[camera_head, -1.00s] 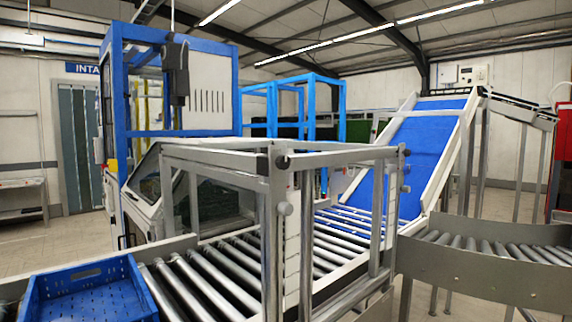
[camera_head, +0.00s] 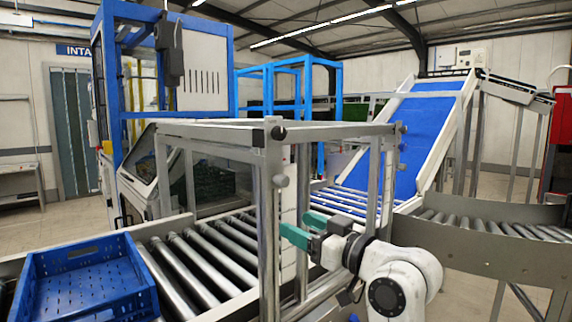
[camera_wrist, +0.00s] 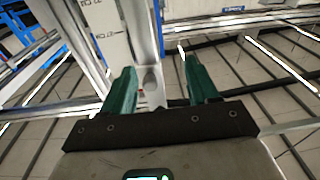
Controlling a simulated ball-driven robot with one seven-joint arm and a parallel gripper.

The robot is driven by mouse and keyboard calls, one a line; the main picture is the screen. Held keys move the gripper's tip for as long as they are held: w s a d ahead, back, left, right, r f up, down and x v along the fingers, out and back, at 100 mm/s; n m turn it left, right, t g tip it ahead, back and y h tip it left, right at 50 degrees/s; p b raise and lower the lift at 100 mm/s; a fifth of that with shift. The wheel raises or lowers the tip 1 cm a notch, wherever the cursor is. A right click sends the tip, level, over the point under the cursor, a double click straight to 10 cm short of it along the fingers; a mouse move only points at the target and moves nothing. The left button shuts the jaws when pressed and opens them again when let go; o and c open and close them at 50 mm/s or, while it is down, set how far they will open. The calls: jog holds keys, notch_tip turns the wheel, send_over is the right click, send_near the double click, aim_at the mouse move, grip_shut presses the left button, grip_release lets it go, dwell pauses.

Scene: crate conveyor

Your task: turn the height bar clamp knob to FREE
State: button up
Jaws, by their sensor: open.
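My gripper (camera_head: 298,226) has two teal fingers, apart and empty, in front of the near post of the metal frame (camera_head: 268,225). A round grey knob (camera_head: 280,181) sticks out of that post, above the fingers in the head view. In the wrist view my gripper (camera_wrist: 160,64) is open on either side of a grey, rounded part (camera_wrist: 152,82) that looks like a knob on the post. I cannot tell whether a finger touches it. A white plate with black lettering (camera_wrist: 105,25) is beside it, too small to read. The knob's setting cannot be made out.
The roller conveyor (camera_head: 190,270) runs under the frame. A blue crate (camera_head: 85,280) sits on it at the left. A blue inclined belt (camera_head: 405,140) rises at the back right.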

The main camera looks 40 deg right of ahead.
aim_at(282, 135)
notch_tip(282, 135, up, 13)
jog(key=s+d+n+t, duration=0.2)
jog(key=s+d+t, duration=0.1)
jog(key=t, duration=0.1)
jog(key=shift+y, duration=0.3)
jog(key=x, duration=0.3)
jog(key=p+x, duration=0.1)
jog(key=x, duration=0.3)
jog(key=p+x, duration=0.1)
jog(key=x, duration=0.2)
jog(key=shift+w+a+f, duration=0.25)
jog(key=shift+w, duration=0.25)
jog(key=shift+c, duration=0.3)
jog(key=c, duration=1)
